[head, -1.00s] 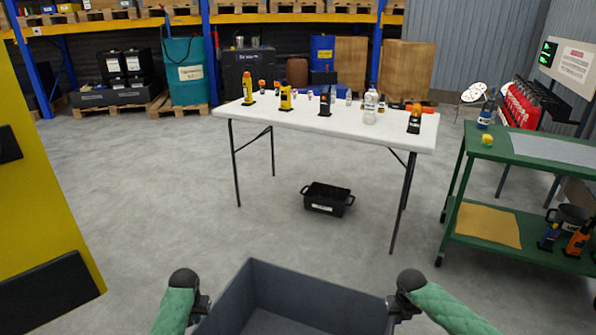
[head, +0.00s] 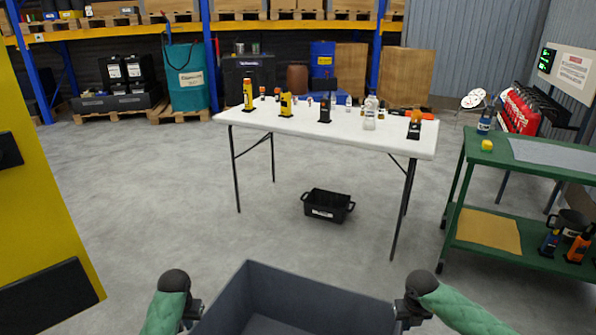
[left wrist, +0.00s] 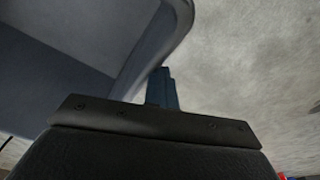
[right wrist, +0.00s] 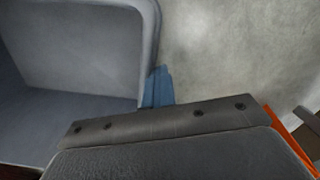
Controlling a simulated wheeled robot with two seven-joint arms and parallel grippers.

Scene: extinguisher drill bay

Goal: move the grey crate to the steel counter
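The grey crate (head: 335,302) is at the bottom of the head view, in front of me, and its lower part is cut off. It looks empty. My left gripper (head: 193,312) is at its left side and my right gripper (head: 408,312) at its right side. In the left wrist view, a finger (left wrist: 162,90) is against the crate's wall (left wrist: 155,45). The right wrist view shows the same, with a finger (right wrist: 157,88) at the rim (right wrist: 149,40). Both grippers look shut on the crate. I see no steel counter in these views.
A white folding table (head: 330,128) with bottles and small devices stands ahead, a black tub (head: 327,205) under it. A green cart (head: 510,160) is on the right and a yellow panel (head: 40,210) close on the left. Grey floor between is clear.

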